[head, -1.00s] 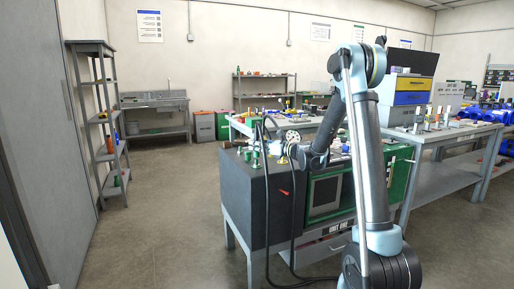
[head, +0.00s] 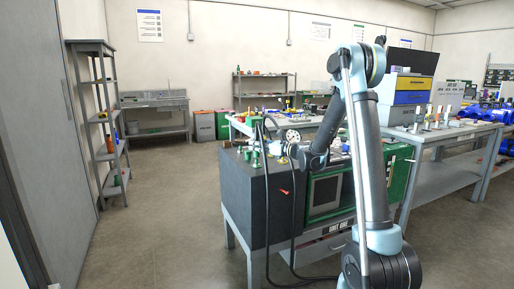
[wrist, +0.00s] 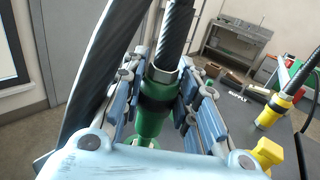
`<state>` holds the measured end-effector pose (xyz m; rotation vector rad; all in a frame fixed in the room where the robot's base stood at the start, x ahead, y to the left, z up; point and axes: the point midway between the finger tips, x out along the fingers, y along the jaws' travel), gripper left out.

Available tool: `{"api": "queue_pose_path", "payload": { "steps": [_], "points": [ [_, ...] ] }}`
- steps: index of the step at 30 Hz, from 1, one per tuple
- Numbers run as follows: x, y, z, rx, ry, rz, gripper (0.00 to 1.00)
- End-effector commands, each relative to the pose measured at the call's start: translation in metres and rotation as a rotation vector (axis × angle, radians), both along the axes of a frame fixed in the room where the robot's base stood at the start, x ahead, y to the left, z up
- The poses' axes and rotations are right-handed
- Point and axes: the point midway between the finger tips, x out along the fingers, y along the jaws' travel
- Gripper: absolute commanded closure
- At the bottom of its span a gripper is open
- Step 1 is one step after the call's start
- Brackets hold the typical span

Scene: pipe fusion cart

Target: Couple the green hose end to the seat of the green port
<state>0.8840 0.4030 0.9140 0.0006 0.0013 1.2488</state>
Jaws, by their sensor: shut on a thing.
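The green hose end (wrist: 150,117) stands between the fingers of my gripper (wrist: 160,98) in the wrist view, with a metal collar and a ribbed black hose (wrist: 176,30) rising from it. My gripper is shut on it. A bit of green with a pale rim (wrist: 142,142) shows just below the hose end, probably the green port. Whether the two touch or are apart is hidden by the hose end and my gripper. In the head view my gripper (head: 290,150) is over the left end of the cart top, too small for detail.
Green fittings (head: 255,159) stand on the dark cart (head: 245,195). Black hoses hang down the cart front.

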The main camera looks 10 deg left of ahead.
Motion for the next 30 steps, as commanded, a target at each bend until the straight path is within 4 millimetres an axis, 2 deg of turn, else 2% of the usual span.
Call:
{"api": "queue_pose_path", "payload": {
  "steps": [30],
  "points": [
    [0.0,0.0,-0.021,0.0,0.0,0.0,1.0]
  ]
}}
